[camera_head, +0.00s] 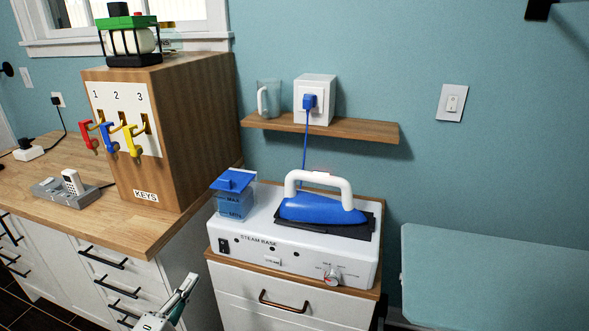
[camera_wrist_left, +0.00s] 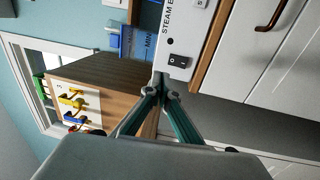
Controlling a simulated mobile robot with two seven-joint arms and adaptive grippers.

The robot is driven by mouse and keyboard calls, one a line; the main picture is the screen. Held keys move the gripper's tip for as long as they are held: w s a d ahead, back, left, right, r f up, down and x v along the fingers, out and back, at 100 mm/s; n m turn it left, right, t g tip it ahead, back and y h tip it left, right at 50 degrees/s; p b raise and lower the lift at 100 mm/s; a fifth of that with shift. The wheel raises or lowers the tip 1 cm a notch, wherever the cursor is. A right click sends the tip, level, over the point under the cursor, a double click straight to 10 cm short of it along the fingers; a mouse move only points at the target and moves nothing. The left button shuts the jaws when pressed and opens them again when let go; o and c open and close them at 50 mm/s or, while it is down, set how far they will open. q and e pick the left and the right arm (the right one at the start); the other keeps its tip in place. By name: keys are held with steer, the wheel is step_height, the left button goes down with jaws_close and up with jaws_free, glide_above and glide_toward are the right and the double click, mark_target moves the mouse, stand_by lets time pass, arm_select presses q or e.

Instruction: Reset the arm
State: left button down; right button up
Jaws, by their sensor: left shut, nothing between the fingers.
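My left gripper (camera_head: 180,298) shows at the bottom of the head view, in front of the steam base cabinet and the counter's corner. It is shut and empty. In the left wrist view the fingers of my left gripper (camera_wrist_left: 161,88) meet at their tips, near the steam base's lower corner in the picture. I cannot tell the exact gap to it. My right gripper is in neither view.
A white steam base (camera_head: 292,256) with a blue iron (camera_head: 322,209) and water tank (camera_head: 235,200) stands on a cabinet. A wooden key box (camera_head: 195,130) stands on the left counter (camera_head: 125,238). A wall shelf (camera_head: 350,130) is above; an ironing board (camera_head: 495,275) is at right.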

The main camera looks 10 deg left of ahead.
arm_select(q)
steer(key=s+d+f+m+g, duration=0.4)
steer(key=s+d+f+m, duration=0.3)
steer(key=d+f+m, duration=0.1)
steer(key=s+d+f+m+g+h, duration=0.1)
steer(key=s+d+f+m+g, duration=0.3)
steer(key=s+d+f+m, duration=0.3)
step_height(320, 180, down, 4)
steer(key=d+m, duration=0.1)
steer(key=m, duration=0.5)
steer(key=shift+s+d+f+g, duration=0.15)
steer(key=shift+s+g, duration=0.1)
steer(key=shift+g, duration=0.05)
